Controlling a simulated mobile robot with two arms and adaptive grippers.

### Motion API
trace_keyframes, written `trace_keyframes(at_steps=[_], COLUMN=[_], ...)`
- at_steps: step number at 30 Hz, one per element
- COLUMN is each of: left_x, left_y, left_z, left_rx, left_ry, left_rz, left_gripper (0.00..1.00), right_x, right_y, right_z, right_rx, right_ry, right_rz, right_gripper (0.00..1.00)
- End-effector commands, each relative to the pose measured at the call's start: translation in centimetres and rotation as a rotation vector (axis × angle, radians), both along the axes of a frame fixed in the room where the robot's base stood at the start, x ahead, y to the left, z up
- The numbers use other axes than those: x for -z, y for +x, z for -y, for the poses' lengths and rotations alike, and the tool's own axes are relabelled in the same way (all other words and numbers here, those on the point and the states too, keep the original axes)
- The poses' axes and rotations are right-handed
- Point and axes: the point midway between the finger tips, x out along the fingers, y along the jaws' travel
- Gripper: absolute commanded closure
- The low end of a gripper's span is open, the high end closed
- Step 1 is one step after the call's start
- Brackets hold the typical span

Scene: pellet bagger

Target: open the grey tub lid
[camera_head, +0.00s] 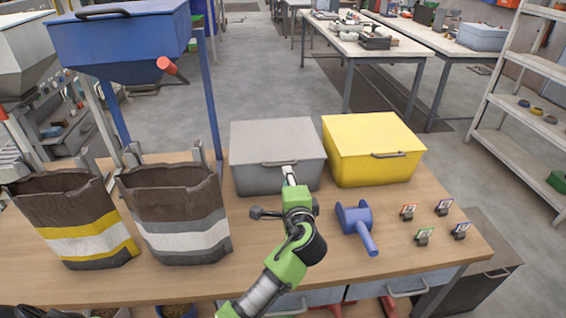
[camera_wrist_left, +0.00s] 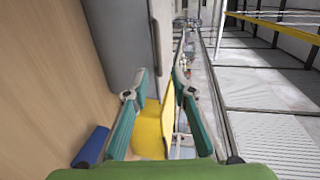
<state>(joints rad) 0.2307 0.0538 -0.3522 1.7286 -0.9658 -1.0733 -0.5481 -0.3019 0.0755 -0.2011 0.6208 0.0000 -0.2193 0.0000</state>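The grey tub (camera_head: 275,178) stands on the bench with its grey lid (camera_head: 275,135) lying flat and closed. A dark bar handle (camera_head: 280,163) sits on the lid's front edge. My left gripper (camera_head: 288,172) is at the front of the tub, close to this handle. In the left wrist view my left gripper (camera_wrist_left: 160,82) has its two fingers spread with a gap between them. The grey tub (camera_wrist_left: 115,40) shows just ahead of them; I cannot tell whether they touch the handle. My right gripper is not in view.
A closed yellow tub (camera_head: 372,160) stands right of the grey one. A blue scoop (camera_head: 355,216) and several small tagged clips lie on the right of the bench. Two open bags (camera_head: 180,222) stand at the left, below a blue hopper (camera_head: 120,35).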

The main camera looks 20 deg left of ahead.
Motion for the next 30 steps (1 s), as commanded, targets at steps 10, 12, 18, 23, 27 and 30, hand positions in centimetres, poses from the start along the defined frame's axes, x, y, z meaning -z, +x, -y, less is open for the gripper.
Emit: trace_keyframes(at_steps=[10,12,18,23,27,30], left_x=[1.3,1.5,1.9,1.9,1.9,1.9], left_y=[5.8,6.5,7.7,7.9,7.9,7.9], left_z=[-3.8,-4.1,-4.8,-4.9,-4.9,-4.9], left_rx=[-0.003,-0.003,-0.002,-0.001,-0.001,-0.001], left_ry=[0.001,0.000,-0.002,-0.002,-0.002,-0.001], left_rz=[-0.002,-0.001,-0.001,0.000,0.000,0.000], left_gripper=[0.76,0.76,0.76,0.76,0.76,0.97], right_x=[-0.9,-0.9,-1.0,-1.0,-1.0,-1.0], right_y=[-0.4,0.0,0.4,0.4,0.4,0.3], right_z=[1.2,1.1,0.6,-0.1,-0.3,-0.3], right_rx=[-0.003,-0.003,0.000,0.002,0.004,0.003], right_ry=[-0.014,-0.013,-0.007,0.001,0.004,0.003], right_rz=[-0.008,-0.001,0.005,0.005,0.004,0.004], right_gripper=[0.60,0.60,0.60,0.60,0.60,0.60])
